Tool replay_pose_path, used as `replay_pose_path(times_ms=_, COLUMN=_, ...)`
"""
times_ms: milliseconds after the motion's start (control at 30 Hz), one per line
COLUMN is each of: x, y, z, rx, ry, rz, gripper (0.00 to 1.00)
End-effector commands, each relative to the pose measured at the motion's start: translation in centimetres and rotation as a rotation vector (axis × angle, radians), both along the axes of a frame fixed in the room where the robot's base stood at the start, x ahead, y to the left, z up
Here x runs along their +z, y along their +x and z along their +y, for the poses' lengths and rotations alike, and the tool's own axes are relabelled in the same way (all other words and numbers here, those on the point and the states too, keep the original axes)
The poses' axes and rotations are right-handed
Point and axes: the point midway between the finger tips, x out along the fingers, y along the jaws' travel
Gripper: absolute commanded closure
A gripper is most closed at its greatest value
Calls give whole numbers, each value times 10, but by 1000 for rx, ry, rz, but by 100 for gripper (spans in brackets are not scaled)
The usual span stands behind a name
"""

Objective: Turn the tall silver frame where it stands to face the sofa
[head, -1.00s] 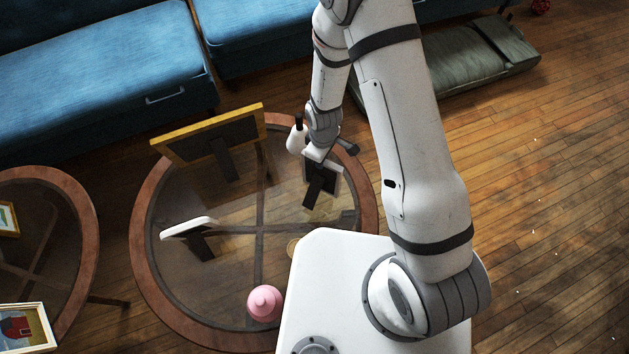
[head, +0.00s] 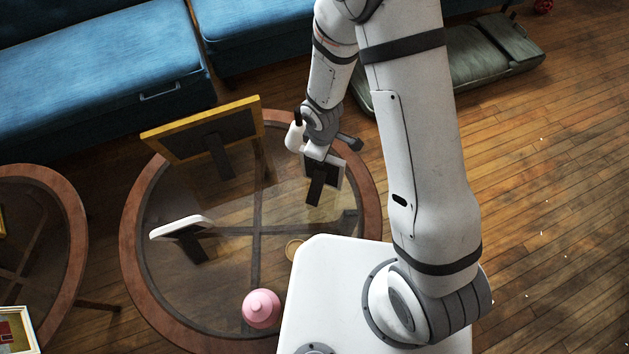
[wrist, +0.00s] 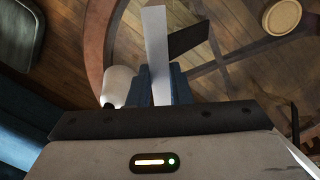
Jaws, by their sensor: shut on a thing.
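The tall silver frame (head: 339,172) stands upright on the round glass table near its far right rim. Its dark back and strut (head: 317,185) show in the head view, so its picture side is turned away from me and hidden. My gripper (head: 318,154) is shut on the frame's upper edge. In the wrist view my gripper (wrist: 160,88) has the pale frame edge (wrist: 154,40) between its fingers, with the dark strut (wrist: 189,38) to the right. The blue sofa (head: 100,70) is at the upper left in the head view, beyond the table.
A white object with a dark top (head: 295,136) is close beside my gripper. The round table (head: 130,235) also holds a gold frame (head: 165,153), a small white frame (head: 180,227), a pink pot (head: 261,308) and a round disc (head: 293,249). A second table (head: 78,230) stands left.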

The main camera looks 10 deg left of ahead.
Motion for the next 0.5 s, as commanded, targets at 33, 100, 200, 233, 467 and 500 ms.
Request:
replay_pose_path(times_ms=33, x=-2, y=0, z=0, rx=4, ry=0, rz=-5, gripper=100)
replay_pose_path(times_ms=100, x=-2, y=0, z=0, rx=9, ry=0, rz=-9, gripper=100)
replay_pose_path(times_ms=200, x=-3, y=0, z=0, rx=18, ry=-2, rz=-16, gripper=100)
replay_pose_path(times_ms=233, x=-2, y=0, z=0, rx=20, ry=-3, rz=-19, gripper=100)
replay_pose_path(times_ms=467, x=-3, y=-1, z=0, rx=39, ry=-6, rz=-35, gripper=100)
replay_pose_path(times_ms=500, x=-3, y=-1, z=0, rx=42, ry=-7, rz=-38, gripper=100)
